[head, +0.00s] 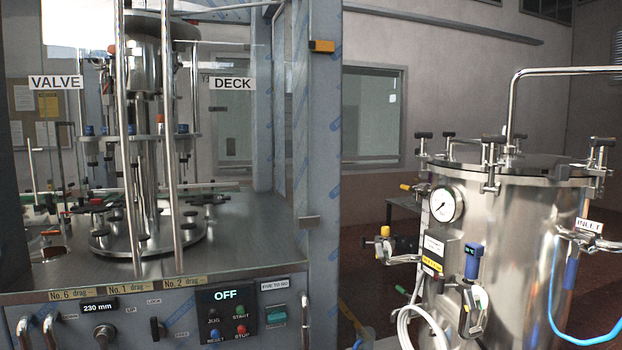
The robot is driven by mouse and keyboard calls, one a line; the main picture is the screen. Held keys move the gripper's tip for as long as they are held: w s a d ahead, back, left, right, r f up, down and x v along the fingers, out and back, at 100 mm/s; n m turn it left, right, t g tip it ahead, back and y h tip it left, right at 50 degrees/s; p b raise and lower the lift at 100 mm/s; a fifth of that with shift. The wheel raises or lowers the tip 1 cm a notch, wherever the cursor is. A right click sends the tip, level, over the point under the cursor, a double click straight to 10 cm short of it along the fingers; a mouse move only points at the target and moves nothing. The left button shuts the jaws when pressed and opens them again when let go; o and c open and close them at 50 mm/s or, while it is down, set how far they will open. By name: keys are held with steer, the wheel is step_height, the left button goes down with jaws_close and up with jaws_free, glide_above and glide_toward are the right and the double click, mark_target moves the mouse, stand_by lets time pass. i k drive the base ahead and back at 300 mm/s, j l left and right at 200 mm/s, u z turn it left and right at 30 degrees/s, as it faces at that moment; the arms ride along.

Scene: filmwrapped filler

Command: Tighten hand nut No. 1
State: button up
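No hand nut marked No. 1 can be picked out. A label reading "No. 1 drag" (127,287) is on the front edge of the filler's steel deck (240,238), between the "No. 6 drag" (72,293) and "No. 2 drag" (184,282) labels. Behind the labels, several dark handles (110,204) sit around the round base plate (160,244) of the central column. They are small and partly hidden by upright rods. Several black T-handles (490,140) stand on the clamps around the lid of the steel tank (510,235). My gripper is not in view.
Upright rods (172,130) and a frame post (312,150) with blue-marked film stand around the deck. The control panel (227,311) reads OFF; a display (98,307) reads 230 mm. The tank carries a gauge (445,204), valves and a blue hose (553,290).

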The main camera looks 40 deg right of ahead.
mark_target(422, 137)
steer(key=i+j+z, duration=0.15)
steer(key=i+z, duration=0.15)
steer(key=i, duration=0.7)
steer(key=i+u, duration=0.5)
steer(key=u, duration=0.45)
steer(key=l+u, duration=0.15)
steer(key=u, duration=0.25)
steer(key=l+u, duration=0.1)
steer(key=u, duration=0.35)
steer(key=l+u, duration=0.15)
steer(key=u, duration=0.3)
steer(key=l+u, duration=0.1)
steer(key=u, duration=0.3)
steer(key=l+u, duration=0.1)
steer(key=u, duration=1.2)
steer(key=k+u, duration=0.1)
steer(key=u, duration=0.8)
steer(key=k+u, duration=0.15)
steer(key=u, duration=0.8)
steer(key=k+j+u, duration=0.1)
steer(key=u, duration=0.8)
